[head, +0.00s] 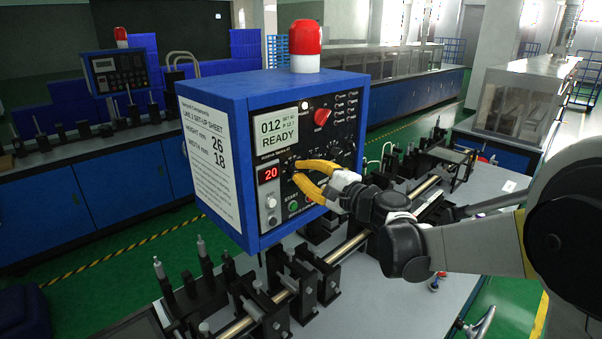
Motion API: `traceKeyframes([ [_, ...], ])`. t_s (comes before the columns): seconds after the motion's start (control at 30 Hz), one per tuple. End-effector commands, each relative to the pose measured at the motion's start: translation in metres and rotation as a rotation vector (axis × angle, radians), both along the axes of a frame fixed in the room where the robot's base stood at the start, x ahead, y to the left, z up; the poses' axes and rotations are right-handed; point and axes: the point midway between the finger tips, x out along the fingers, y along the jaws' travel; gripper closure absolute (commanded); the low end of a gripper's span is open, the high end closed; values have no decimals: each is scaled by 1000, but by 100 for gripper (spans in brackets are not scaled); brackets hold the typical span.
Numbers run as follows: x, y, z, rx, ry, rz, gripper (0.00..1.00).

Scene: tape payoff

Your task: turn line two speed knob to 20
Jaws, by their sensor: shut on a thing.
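A blue control box (213,92) stands at the centre with its black panel facing right. A red display (270,174) on the panel reads 20. A small screen above it (276,132) reads 012 and READY. My gripper (292,172) has yellow fingers and reaches the panel from the right, just right of the red display. It is shut on a knob there. The fingers hide the knob and its marking, so its label cannot be read. A set-up sheet (209,153) on the box's left side shows height 26 and width 18.
A red selector (322,117) sits on the upper panel, and a green button (293,206) sits below my fingers. A red and white lamp (305,45) tops the box. Black clamps and a rail (272,309) lie below. A second blue box (119,70) stands at the back left.

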Motion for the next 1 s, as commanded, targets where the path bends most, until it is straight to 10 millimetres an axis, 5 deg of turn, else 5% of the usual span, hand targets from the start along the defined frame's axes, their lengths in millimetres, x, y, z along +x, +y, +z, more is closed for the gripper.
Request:
traceKeyframes([
  [0.57,0,0,1,-23,-25,0,100],
  [0.67,0,0,1,-23,-25,0,68],
  [1.0,-2,-2,0,-24,-24,-1,68],
])
